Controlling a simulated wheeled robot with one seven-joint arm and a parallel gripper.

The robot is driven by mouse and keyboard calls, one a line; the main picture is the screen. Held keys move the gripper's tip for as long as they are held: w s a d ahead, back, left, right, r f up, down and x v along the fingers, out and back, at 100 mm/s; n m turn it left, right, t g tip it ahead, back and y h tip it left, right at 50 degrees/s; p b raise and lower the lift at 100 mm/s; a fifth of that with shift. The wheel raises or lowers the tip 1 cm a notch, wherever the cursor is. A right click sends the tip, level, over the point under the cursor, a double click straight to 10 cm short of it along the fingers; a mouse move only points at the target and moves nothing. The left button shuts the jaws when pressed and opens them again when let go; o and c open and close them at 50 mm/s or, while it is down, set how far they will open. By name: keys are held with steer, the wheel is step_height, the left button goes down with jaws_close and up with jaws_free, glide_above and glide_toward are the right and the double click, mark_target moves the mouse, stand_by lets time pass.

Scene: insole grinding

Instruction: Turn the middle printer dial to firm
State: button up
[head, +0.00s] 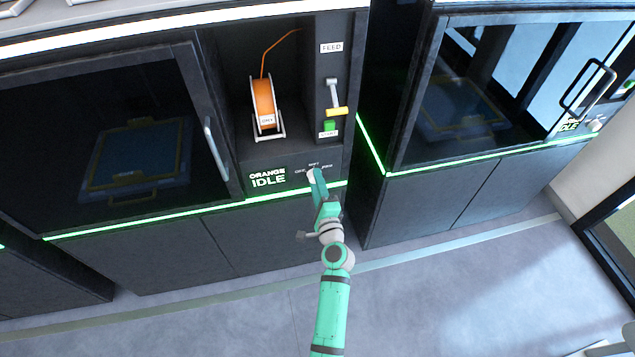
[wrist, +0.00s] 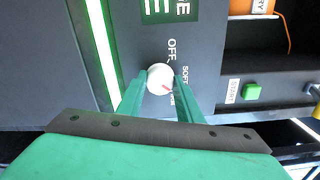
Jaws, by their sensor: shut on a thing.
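The middle printer's dial (head: 311,174) is a small round white knob on the panel right of the "ORANGE IDLE" display (head: 267,178). In the wrist view the dial (wrist: 159,76) sits between the two green fingers of my gripper (wrist: 158,88), which is shut on it. In the head view my gripper (head: 316,182) hides part of the dial.
Above the panel are an orange filament spool (head: 264,103), a feed lever (head: 333,95) with a yellow grip and a green start button (head: 329,126). The middle printer's closed door handle (head: 215,149) is at the left. Another printer (head: 460,110) stands at the right. The floor in front is clear.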

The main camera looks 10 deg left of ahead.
steer(key=shift+d+m, duration=0.1)
steer(key=shift+m, duration=1.6)
steer(key=o, duration=1)
steer(key=shift+w, duration=0.1)
steer(key=shift+o, duration=0.2)
steer(key=v, duration=1.1)
steer(key=shift+d+m, duration=0.25)
steer(key=shift+m, duration=0.05)
steer(key=shift+w+d, duration=0.1)
steer(key=shift+f, duration=0.1)
